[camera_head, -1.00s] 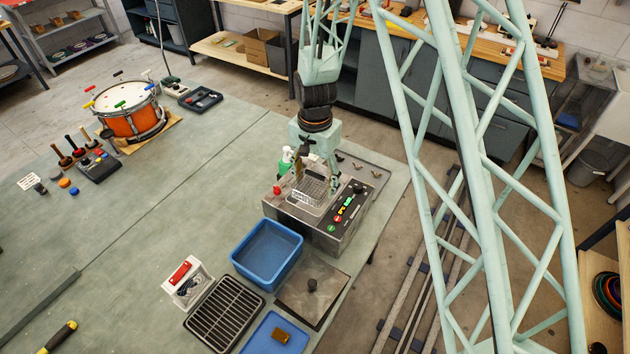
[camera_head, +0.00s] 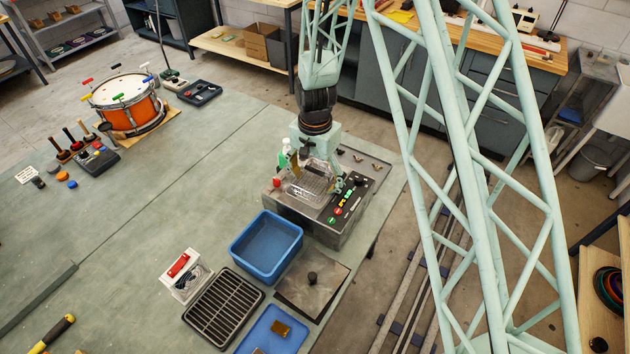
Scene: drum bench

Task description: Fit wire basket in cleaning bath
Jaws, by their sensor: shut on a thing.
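The cleaning bath (camera_head: 325,223) is a grey metal box with red, green and yellow controls on its top panel, at the right end of the bench. The wire basket (camera_head: 310,185) is a small pale mesh basket at the bath's opening. My gripper (camera_head: 318,176) points down over the bath and is shut on the basket. The basket looks slightly turned against the bath's edges. Its underside and the opening's rim are mostly hidden, so I cannot tell how deep it sits.
A green spray bottle (camera_head: 284,152) stands behind the bath. A blue tub (camera_head: 240,252), a black rack (camera_head: 223,308), a flat metal lid (camera_head: 313,297) and a blue tray (camera_head: 262,350) lie in front. The orange drum (camera_head: 127,117) is far left. The bench middle is clear.

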